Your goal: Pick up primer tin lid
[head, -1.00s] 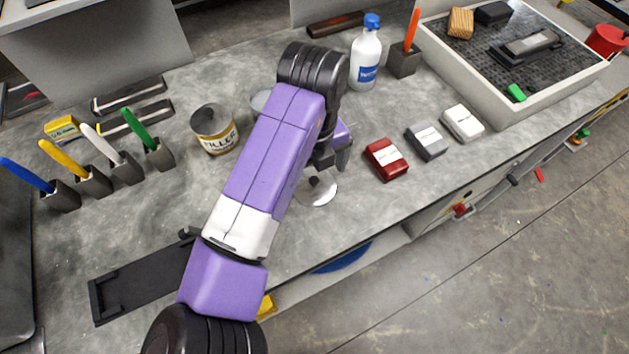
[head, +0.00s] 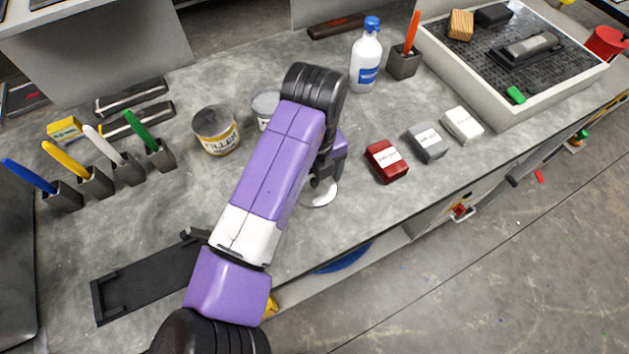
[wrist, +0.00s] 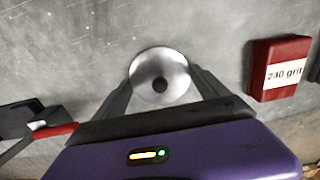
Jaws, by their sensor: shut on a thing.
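The primer tin lid is a round silver disc with a dark centre spot. It lies at the bench's front part in the head view (head: 320,198), partly covered by my gripper (head: 323,180). In the wrist view the lid (wrist: 160,64) sits between the two fingers of my gripper (wrist: 160,82), which is shut on it from both sides. The lid looks still at bench height. The likely primer tin (head: 265,104) stands behind my arm, its label mostly hidden.
A filler tin (head: 216,130) stands left of my arm. Red (head: 387,161), grey (head: 427,143) and white (head: 462,124) blocks lie to the right. The bench's front edge is close to the lid.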

